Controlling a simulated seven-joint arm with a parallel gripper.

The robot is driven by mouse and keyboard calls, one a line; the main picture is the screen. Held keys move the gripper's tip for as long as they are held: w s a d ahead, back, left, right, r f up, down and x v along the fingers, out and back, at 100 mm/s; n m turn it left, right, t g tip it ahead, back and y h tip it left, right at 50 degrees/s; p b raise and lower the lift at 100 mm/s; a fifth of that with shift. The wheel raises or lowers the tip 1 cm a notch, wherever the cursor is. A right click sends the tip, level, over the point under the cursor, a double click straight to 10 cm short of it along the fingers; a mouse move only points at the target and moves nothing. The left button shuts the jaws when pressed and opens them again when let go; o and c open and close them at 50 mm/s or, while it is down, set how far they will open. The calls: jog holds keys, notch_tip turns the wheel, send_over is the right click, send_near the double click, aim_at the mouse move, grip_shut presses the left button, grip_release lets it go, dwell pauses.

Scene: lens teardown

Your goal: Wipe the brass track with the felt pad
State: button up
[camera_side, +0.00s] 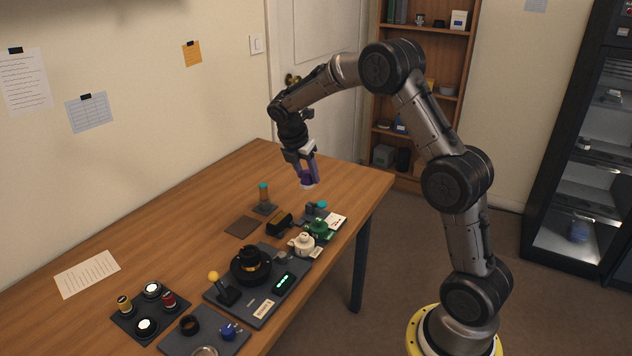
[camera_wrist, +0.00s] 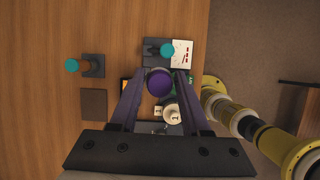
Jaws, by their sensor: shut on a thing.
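My gripper (camera_side: 306,177) is shut on a purple-handled pad with a pale underside, seemingly the felt pad (camera_side: 307,185). It holds the pad in the air above the far right part of the table. In the wrist view the pad's round purple top (camera_wrist: 159,82) sits between the two fingers (camera_wrist: 159,75). A black round lens part (camera_side: 250,267) with a thin gold band, seemingly the brass track (camera_side: 250,266), stands on a dark base plate nearer the camera. The pad is well apart from it. In the wrist view the lens part is hidden behind my gripper.
A teal-topped post (camera_side: 264,194) on a dark stand, a brown mat (camera_side: 243,227), a black box (camera_side: 279,223), a green part (camera_side: 318,228) and a cream part (camera_side: 302,243) stand between. A yellow-knobbed lever (camera_side: 214,277) rises beside the lens part. The table's far left is clear.

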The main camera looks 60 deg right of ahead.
send_over(283, 213)
jog(key=d, duration=0.2)
jog(key=f, duration=0.2)
jog(key=shift+s+a+f, duration=0.1)
jog(key=shift+a+f, duration=0.05)
jog(key=shift+f, duration=1.85)
jog(key=shift+a+f, duration=0.15)
jog(key=shift+f, duration=1.85)
jog(key=shift+a+f, duration=0.15)
jog(key=shift+a, duration=3.4)
jog(key=shift+d, duration=3.55)
notch_tip(283, 213, up, 8)
